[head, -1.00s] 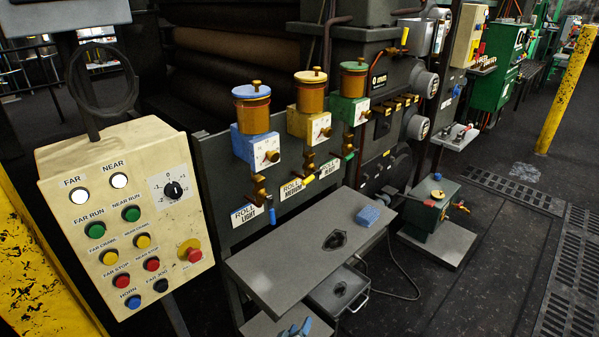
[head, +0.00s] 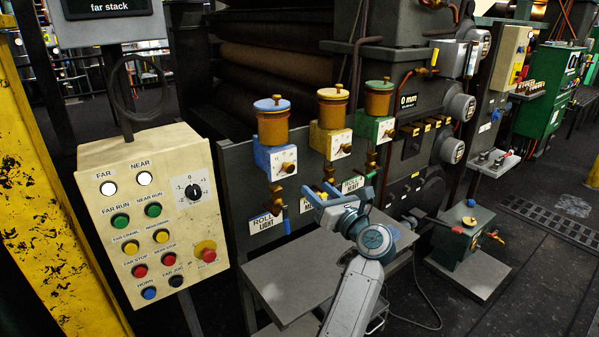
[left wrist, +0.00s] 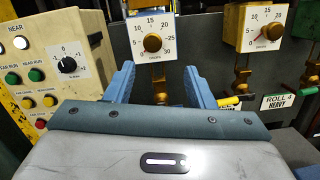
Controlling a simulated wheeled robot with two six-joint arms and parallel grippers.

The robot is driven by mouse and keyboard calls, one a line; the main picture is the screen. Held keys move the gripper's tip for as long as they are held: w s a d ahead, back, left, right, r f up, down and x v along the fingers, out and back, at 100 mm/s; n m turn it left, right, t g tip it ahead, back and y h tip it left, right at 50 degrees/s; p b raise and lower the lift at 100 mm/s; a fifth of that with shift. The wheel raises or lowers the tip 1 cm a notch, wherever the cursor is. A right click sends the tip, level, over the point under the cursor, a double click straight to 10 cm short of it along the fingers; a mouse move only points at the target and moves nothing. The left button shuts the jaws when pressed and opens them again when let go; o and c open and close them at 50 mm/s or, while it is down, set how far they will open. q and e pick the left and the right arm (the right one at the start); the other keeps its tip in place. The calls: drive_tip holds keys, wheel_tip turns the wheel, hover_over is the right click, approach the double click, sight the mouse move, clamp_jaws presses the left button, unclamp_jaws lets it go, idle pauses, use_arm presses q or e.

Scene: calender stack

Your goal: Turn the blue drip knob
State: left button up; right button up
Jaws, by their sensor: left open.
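The blue drip oiler (head: 271,124) hangs leftmost of three on the dark panel. Its white dial plate (head: 284,160) carries a small brass drip knob (head: 286,167). In the left wrist view the brass knob (left wrist: 152,43) sits on its numbered dial, seen between my fingers. My left gripper (head: 334,199) is open and empty, in front of the panel, below and right of the blue oiler in the head view. In the left wrist view its two blue fingers (left wrist: 156,75) point towards the dial, apart from the knob. My right gripper is out of view.
The yellow oiler (head: 331,127) and green oiler (head: 377,115) hang to the right. A cream button panel (head: 150,215) stands at left. A grey shelf (head: 275,280) lies below the oilers, partly hidden by my left arm. Roll labels and small levers sit under the dials.

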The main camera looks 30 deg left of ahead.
sight(291, 168)
use_arm(q)
drive_tip(key=w+a+n+p, duration=0.1)
drive_tip(key=a, duration=0.2)
drive_tip(key=w+a+r+g+p, duration=0.1)
drive_tip(key=a, duration=0.1)
drive_tip(key=a+r+n+h+p, duration=0.1)
drive_tip(key=a, duration=0.2)
drive_tip(key=shift+w+a+r+n, duration=0.1)
drive_tip(key=shift+w+a+n, duration=0.2)
drive_tip(key=shift+w+a, duration=0.35)
drive_tip(key=shift+a, duration=0.3)
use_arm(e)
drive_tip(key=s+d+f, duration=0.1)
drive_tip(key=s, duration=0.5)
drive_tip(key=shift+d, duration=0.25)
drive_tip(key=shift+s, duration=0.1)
use_arm(q)
drive_tip(key=c, duration=0.9)
